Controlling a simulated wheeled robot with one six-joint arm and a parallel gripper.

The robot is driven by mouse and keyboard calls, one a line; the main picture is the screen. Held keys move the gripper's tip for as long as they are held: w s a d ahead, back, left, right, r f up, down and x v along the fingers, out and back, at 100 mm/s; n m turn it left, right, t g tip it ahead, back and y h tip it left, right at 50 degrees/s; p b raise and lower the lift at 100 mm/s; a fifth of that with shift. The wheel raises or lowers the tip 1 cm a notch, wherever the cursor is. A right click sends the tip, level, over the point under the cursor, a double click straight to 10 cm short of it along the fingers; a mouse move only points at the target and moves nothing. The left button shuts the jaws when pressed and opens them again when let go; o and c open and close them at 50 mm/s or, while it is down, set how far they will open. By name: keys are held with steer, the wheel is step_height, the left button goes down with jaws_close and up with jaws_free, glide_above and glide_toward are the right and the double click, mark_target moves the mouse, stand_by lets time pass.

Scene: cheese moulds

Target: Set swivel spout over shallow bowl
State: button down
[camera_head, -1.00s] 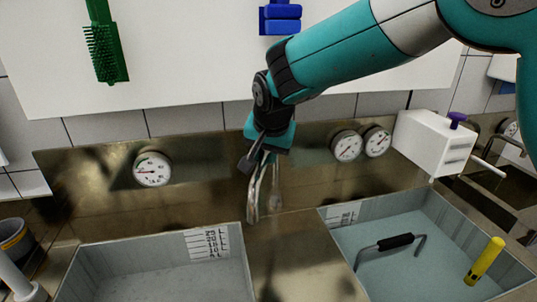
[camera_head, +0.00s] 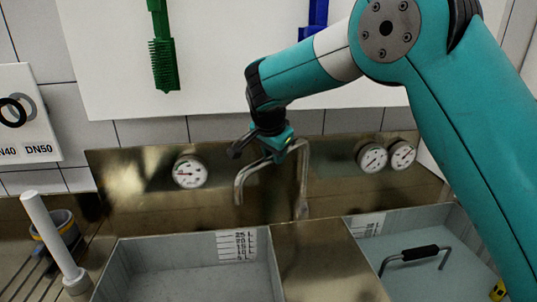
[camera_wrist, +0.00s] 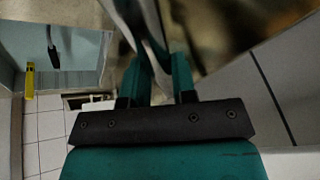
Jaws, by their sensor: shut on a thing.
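The swivel spout (camera_head: 303,180) is a bent metal pipe rising from the steel deck between two basins. Its arm reaches left and its end turns down in front of the back panel, on the left basin's side in the picture. My gripper (camera_head: 277,150) is shut on the spout's upper arm; in the wrist view the teal fingers (camera_wrist: 158,70) close around the shiny pipe. The left basin (camera_head: 125,262) is grey with a litre scale at its back. The right basin (camera_head: 436,275) also has a scale. I cannot tell for sure which is the shallow bowl.
A white upright pipe (camera_head: 50,235) and a dark bucket (camera_head: 66,225) stand at left. Dial gauges (camera_head: 190,172) are on the back panel. A green brush (camera_head: 162,60) hangs above.

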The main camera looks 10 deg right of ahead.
steer(key=c, duration=0.9)
jaws_free()
steer(key=shift+r, duration=0.1)
steer(key=v, duration=1.7)
steer(key=shift+r, duration=0.15)
steer(key=shift+s, duration=0.1)
steer(key=s+d+f+n+g+y, duration=0.1)
steer(key=s+f+n, duration=0.3)
steer(key=s, duration=0.6)
steer(key=s+d+f+n+g+y, duration=0.1)
steer(key=s+f+n+g+y, duration=0.1)
steer(key=s+n, duration=0.6)
steer(key=s+d+f+n+g+y+b, duration=0.1)
steer(key=s+f+n+y, duration=0.2)
steer(key=s, duration=1)
steer(key=shift+s+d+f+n+y, duration=0.15)
steer(key=shift+f+n, duration=0.7)
steer(key=shift+f, duration=0.05)
steer(key=shift+s+d+f+n+y, duration=0.1)
steer(key=shift+s+f+n+y, duration=0.1)
steer(key=shift+f+n, duration=0.7)
